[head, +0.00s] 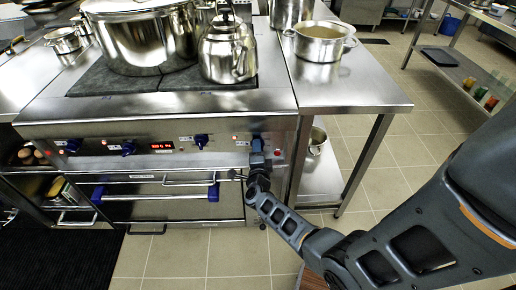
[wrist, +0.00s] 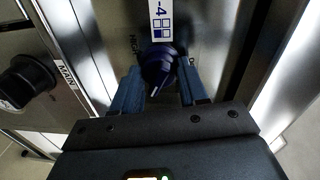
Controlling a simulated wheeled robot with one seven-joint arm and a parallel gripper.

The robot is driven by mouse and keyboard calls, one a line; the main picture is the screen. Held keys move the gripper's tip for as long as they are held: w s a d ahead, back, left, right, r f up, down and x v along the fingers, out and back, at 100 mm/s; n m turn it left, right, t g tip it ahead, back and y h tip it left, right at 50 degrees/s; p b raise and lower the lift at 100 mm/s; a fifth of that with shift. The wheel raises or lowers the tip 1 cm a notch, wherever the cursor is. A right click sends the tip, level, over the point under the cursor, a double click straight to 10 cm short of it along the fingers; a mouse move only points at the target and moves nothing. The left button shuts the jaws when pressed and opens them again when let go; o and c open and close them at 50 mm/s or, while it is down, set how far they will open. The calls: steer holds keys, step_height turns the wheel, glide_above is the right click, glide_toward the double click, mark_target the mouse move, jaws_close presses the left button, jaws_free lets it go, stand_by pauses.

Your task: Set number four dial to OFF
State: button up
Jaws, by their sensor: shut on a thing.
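The number four dial, a dark blue knob (wrist: 157,66), sits on the stove's front panel in the wrist view, below a white label ending in 4. HIGH is printed to its left; a partly hidden word starting with O is to its right. My gripper (wrist: 158,88) is shut on the dial, one blue finger on each side. In the head view my gripper (head: 257,150) is at the right end of the stove panel (head: 222,132) and hides the dial. I cannot tell which mark the dial points to.
Other blue dials (head: 201,141) (head: 128,149) sit left along the panel. A black knob (wrist: 27,82) marked MAIN is left of my gripper in the wrist view. A kettle (head: 228,50) and large pot (head: 145,38) stand on the stove. An oven handle (head: 155,190) runs below.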

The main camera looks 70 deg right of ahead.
steer(key=n+p, duration=0.1)
steer(key=n, duration=0.4)
steer(key=shift+w+a, duration=0.1)
steer(key=n+p, duration=0.1)
steer(key=n, duration=0.5)
steer(key=shift+f+h, duration=0.1)
steer(key=shift+h, duration=0.3)
steer(key=n, duration=0.5)
steer(key=shift+f+n+p, duration=0.1)
steer(key=shift+n+p, duration=0.25)
steer(key=shift+n, duration=0.05)
steer(key=n, duration=0.6)
steer(key=o, duration=1.1)
steer(key=shift+h, duration=0.4)
steer(key=shift+c, duration=0.2)
